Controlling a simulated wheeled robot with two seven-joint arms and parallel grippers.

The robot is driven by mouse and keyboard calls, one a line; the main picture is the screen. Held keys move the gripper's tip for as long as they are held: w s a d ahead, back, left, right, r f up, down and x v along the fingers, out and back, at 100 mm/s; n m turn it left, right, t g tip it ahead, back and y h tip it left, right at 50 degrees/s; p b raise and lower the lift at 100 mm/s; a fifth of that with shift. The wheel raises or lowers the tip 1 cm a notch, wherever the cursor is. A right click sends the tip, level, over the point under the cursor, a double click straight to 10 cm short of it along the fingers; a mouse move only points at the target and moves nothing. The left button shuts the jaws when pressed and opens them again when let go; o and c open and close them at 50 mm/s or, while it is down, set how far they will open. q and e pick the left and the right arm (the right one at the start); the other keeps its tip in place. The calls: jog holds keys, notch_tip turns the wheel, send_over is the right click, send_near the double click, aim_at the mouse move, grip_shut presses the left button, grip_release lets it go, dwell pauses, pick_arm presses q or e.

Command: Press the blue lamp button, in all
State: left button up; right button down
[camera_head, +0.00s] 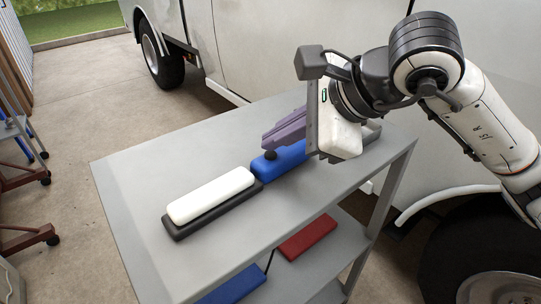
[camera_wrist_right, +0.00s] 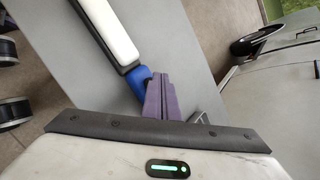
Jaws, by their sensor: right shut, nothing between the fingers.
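The lamp lies on the grey cart's top, with a long white panel (camera_head: 211,195) on a dark base and a blue end (camera_head: 283,160). A small black button (camera_head: 271,155) stands up on the blue part. My right gripper (camera_head: 268,140) has purple fingers, shut and empty, close to the button on its far side; whether they touch is unclear. In the wrist view the white panel (camera_wrist_right: 108,30) and blue part (camera_wrist_right: 138,80) show beyond the fingertips (camera_wrist_right: 157,77); the button cannot be made out there. My left gripper is not in view.
The cart top (camera_head: 130,185) is clear around the lamp's left end. A red block (camera_head: 308,237) and a blue block (camera_head: 233,285) lie on the lower shelf. A white vehicle (camera_head: 255,40) stands close behind the cart.

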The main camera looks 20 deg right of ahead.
dwell(0.3)
jog(key=shift+f, duration=0.25)
jog(key=shift+f+b, duration=0.2)
jog(key=shift+b, duration=0.3)
jog(key=shift+r, duration=0.1)
dwell(0.4)
jog(key=shift+r+p, duration=0.45)
jog(key=shift+r, duration=0.3)
